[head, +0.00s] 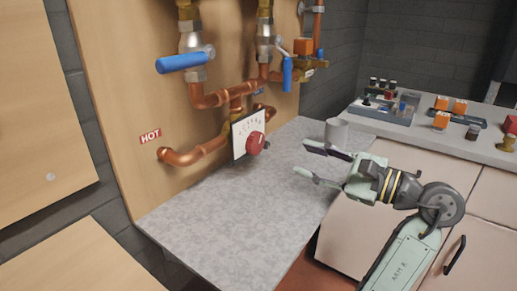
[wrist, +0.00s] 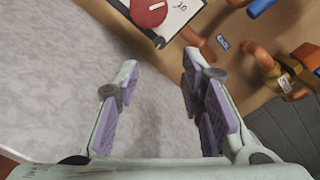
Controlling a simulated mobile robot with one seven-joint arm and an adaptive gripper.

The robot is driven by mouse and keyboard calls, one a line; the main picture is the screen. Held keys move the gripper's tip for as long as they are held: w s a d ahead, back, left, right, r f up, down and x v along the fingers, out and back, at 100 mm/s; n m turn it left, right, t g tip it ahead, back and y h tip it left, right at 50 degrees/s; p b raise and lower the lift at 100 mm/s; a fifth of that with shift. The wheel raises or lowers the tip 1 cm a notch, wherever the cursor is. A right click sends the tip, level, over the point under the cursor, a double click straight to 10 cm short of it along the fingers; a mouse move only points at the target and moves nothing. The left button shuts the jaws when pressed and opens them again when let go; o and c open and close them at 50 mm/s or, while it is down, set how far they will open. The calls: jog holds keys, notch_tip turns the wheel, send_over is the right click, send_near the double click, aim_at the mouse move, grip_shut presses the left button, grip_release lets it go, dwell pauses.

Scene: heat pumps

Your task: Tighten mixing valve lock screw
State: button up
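The mixing valve has a red knob (head: 255,143) in front of a white scale plate (head: 248,132), on copper pipework. In the wrist view the red knob (wrist: 149,12) is at the top edge, partly cut off. A small dark part (wrist: 159,42), possibly the lock screw, sticks out beside the knob at the plate's edge. In the head view a dark part (head: 266,146) shows at the knob's right side. My gripper (head: 306,157) is open and empty over the grey worktop, right of the knob and apart from it. The wrist view shows clear space between its fingers (wrist: 160,62).
Blue lever handles (head: 184,62) and copper pipes (head: 192,156) project from the wooden panel. The grey worktop (head: 225,225) is clear in front. A parts tray (head: 382,112) and small fittings lie on the right counter.

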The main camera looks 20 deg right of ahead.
aim_at(269, 146)
jog(key=p+x, duration=0.1)
jog(key=x, duration=0.8)
jog(key=shift+w+a, duration=0.1)
jog(key=shift+w, duration=0.05)
grip_shut()
